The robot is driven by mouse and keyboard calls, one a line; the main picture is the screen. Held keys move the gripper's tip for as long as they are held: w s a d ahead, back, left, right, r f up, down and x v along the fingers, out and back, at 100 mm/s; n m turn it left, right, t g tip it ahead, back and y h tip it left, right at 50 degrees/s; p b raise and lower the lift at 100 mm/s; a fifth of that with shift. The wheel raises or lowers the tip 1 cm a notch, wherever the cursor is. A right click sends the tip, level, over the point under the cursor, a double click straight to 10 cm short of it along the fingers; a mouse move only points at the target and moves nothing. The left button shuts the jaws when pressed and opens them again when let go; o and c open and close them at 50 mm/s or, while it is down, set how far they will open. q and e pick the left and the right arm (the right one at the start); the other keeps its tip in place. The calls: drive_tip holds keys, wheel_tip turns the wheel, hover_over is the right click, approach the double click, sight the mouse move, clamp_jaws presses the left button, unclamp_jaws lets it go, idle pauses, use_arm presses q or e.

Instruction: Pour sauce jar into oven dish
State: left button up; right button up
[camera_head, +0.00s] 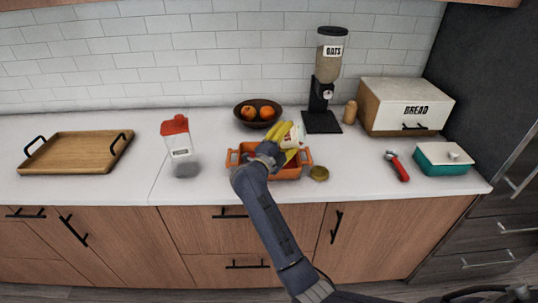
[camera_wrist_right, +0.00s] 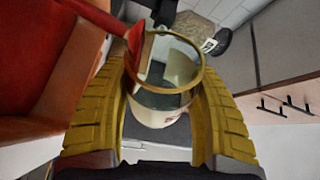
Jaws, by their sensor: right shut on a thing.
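The sauce jar (camera_head: 292,135) is a pale jar with a label, tilted above the right part of the orange oven dish (camera_head: 235,160). My right gripper (camera_head: 281,143) is shut on the jar with its yellow fingers. In the right wrist view the jar (camera_wrist_right: 158,105) sits between the fingers (camera_wrist_right: 165,110), its gold-rimmed mouth open. The red-orange dish wall (camera_wrist_right: 35,60) is at the left there, and a red piece meets the jar's rim; I cannot tell whether it is sauce or dish. My arm hides much of the dish's inside. My left gripper is not in view.
A gold lid (camera_head: 319,173) lies right of the dish. A fruit bowl (camera_head: 257,113) and oats dispenser (camera_head: 327,80) stand behind. A red-topped container (camera_head: 178,142) and wooden tray (camera_head: 75,152) are left. A red-handled tool (camera_head: 398,167), teal dish (camera_head: 442,161) and bread box (camera_head: 405,105) are right.

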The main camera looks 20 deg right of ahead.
drive_tip(key=shift+w+a+r+n, duration=0.1)
drive_tip(key=shift+a+r+n, duration=0.2)
drive_tip(key=shift+n, duration=0.4)
idle(0.6)
